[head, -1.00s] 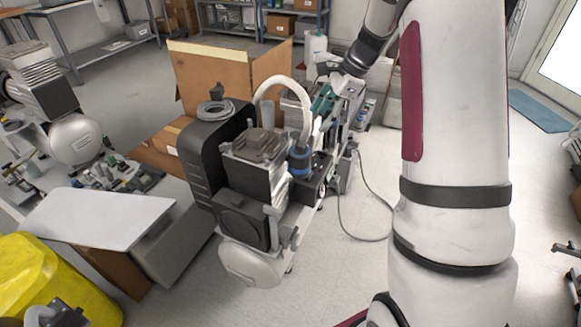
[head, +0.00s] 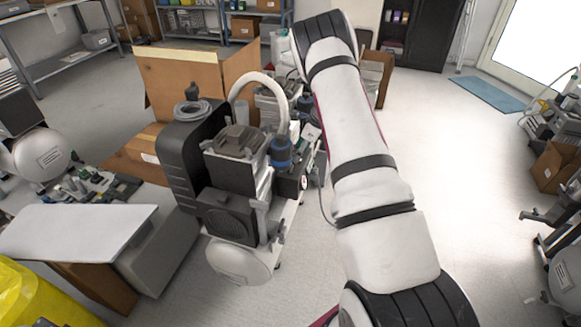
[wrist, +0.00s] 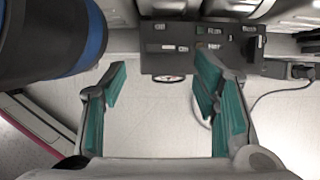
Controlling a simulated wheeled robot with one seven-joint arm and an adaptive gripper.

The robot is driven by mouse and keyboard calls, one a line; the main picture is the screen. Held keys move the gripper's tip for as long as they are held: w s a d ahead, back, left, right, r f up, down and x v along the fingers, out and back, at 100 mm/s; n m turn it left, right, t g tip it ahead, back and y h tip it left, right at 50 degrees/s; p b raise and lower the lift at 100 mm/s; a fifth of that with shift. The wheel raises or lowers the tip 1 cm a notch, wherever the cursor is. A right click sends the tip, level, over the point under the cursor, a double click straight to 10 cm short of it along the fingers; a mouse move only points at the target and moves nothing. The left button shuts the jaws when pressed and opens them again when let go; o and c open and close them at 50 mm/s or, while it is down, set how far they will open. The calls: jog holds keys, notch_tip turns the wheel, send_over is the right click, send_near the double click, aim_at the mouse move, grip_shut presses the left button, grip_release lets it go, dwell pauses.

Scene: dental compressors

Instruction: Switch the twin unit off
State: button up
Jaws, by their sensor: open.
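The compressor unit (head: 237,165) stands mid-left in the head view, with a grey motor head, a black housing and a white tank (head: 240,262). In the wrist view a dark control panel (wrist: 160,61) with several small pale labels or switches lies just beyond the fingertips; I cannot tell which switch position is set.
A black cylinder with a blue band (wrist: 55,35) is close at the wrist view's upper left. A plug with a cable (wrist: 292,73) is at the right. An open cardboard box (head: 190,75) stands behind the unit, and a white-topped bench (head: 75,230) is left.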

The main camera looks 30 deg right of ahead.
aim_at(292, 167)
jog(key=b+x, duration=0.1)
jog(key=x, duration=0.7)
jog(key=shift+w+f, duration=0.1)
jog(key=c, duration=1.2)
